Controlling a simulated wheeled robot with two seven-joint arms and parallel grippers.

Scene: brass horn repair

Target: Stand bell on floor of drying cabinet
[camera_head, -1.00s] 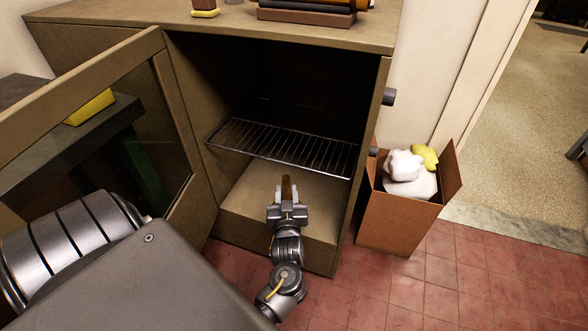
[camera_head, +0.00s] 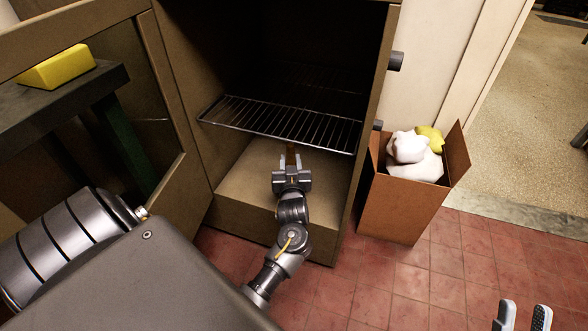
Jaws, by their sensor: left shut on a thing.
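The drying cabinet (camera_head: 173,110) stands with its glazed door (camera_head: 187,190) swung open to the left. Its bare floor (camera_head: 245,190) lies below a wire rack (camera_head: 290,125). My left gripper (camera_head: 290,158) reaches into the lower space, over the floor and below the rack's front edge. It is shut on a narrow brown-gold piece, which I take to be the bell (camera_head: 290,148). Most of it is hidden by the gripper and the dark interior, so I cannot tell whether it touches the floor. My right gripper (camera_head: 522,316) shows only its two fingertips, apart and empty, at the bottom right.
A cardboard box (camera_head: 398,207) with white and yellow cloths stands right of the cabinet. A dark bench (camera_head: 60,105) with a yellow block (camera_head: 56,67) is behind the door at left. The red tiled floor (camera_head: 420,285) is clear in front.

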